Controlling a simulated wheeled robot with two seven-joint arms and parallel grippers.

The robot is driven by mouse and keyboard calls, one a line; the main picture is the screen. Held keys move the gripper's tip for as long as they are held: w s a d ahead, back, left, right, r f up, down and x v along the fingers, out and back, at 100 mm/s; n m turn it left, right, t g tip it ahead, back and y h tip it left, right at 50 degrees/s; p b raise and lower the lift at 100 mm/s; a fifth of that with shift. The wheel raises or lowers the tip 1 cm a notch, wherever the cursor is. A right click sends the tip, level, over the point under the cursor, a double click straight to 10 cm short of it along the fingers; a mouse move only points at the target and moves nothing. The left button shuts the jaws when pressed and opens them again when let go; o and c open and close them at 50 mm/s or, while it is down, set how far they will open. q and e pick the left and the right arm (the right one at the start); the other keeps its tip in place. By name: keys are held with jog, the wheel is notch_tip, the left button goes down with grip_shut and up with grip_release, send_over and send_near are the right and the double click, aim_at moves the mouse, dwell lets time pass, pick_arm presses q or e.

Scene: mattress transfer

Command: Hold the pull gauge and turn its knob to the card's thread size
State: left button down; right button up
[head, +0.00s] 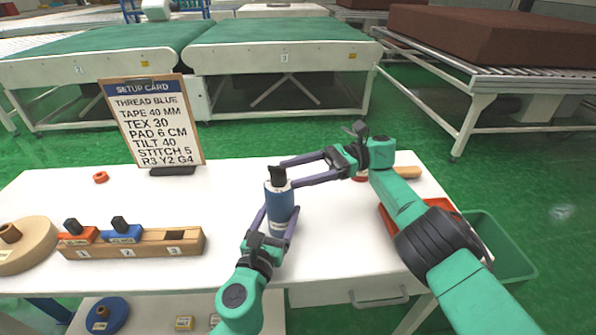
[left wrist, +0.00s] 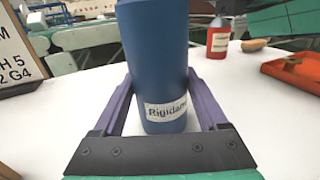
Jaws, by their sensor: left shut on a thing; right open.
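The pull gauge (head: 279,205) is a blue upright cylinder with a black knob (head: 277,173) on top, above the white table. My left gripper (head: 279,218) is shut on its lower body, one finger on each side. In the left wrist view the blue body (left wrist: 153,60) carries a white label beginning "Rigidam"; its top is cut off. My right gripper (head: 288,174) is open, with its fingertips at the knob's height; I cannot tell whether they touch it. The setup card (head: 152,122) stands at the back left and reads "TEX 30" among other lines. The knob's setting is not legible.
A wooden block (head: 190,243) with numbered places holds a red and a blue piece at left, beside a round wooden disc (head: 22,248). A red tray (head: 391,222) lies at right, partly behind my right arm.

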pick_arm(q)
jog(key=shift+r, duration=0.1)
grip_release()
jog(key=shift+s, duration=0.1)
